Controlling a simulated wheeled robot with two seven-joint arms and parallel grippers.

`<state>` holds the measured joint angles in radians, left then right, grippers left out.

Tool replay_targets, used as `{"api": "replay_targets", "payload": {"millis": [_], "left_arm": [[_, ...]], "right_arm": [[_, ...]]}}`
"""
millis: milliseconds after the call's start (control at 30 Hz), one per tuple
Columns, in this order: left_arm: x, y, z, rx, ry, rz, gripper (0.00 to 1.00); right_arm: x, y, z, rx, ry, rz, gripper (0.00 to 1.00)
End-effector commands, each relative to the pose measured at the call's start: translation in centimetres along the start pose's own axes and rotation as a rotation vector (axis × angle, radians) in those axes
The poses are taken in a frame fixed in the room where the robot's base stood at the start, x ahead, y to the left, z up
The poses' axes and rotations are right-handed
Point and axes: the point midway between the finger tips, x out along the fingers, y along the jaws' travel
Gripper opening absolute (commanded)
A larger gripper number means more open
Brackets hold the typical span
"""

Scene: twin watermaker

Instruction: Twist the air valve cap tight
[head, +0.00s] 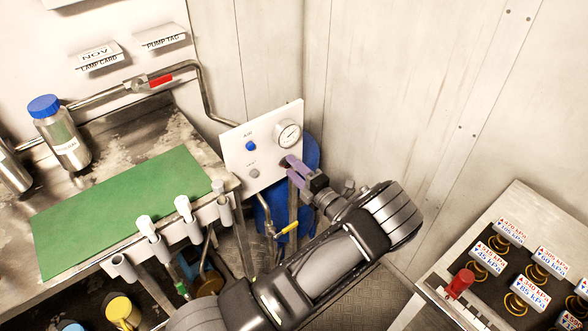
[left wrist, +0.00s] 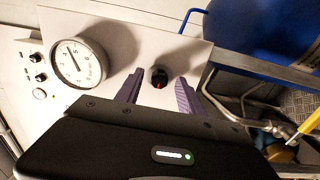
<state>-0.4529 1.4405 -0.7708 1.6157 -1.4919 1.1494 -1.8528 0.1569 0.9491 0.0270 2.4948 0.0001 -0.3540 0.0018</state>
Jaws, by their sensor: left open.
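A white panel (head: 236,158) with a round gauge (head: 289,134), a blue knob (head: 250,146) and a grey knob (head: 254,173) stands beside the bench. In the left wrist view a round black cap with a red mark (left wrist: 159,77) sits on this panel beside the gauge (left wrist: 78,62). No label on the cap is readable, so I cannot tell for sure that it is the air valve cap. My left gripper (head: 292,170), with purple fingers, is open at the panel's lower right. Its fingers (left wrist: 160,92) lie on either side of the cap with gaps, apart from it. My right gripper is not in view.
A blue drum (head: 310,150) stands behind the panel. A pipe with a yellow handle (head: 287,229) runs below it. The bench with a green mat (head: 120,205) is at left. A box with a red knob (head: 460,283) is at lower right.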

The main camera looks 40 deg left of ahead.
Motion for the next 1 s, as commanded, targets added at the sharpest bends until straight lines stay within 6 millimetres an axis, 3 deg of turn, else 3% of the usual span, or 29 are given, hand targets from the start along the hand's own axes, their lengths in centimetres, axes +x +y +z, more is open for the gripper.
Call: {"api": "replay_targets", "payload": {"millis": [167, 600, 1000], "left_arm": [[-1.0, -0.1, 0.1, 0.000, -0.001, -0.002, 0.45], [-7.3, -0.1, 0.1, -0.001, -0.001, -0.001, 0.45], [-7.8, 0.0, 0.0, 0.000, 0.000, 0.000, 0.45]], "right_arm": [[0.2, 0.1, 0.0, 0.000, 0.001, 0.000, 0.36], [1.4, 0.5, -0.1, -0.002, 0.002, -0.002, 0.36], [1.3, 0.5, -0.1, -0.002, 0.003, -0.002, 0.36]]}}
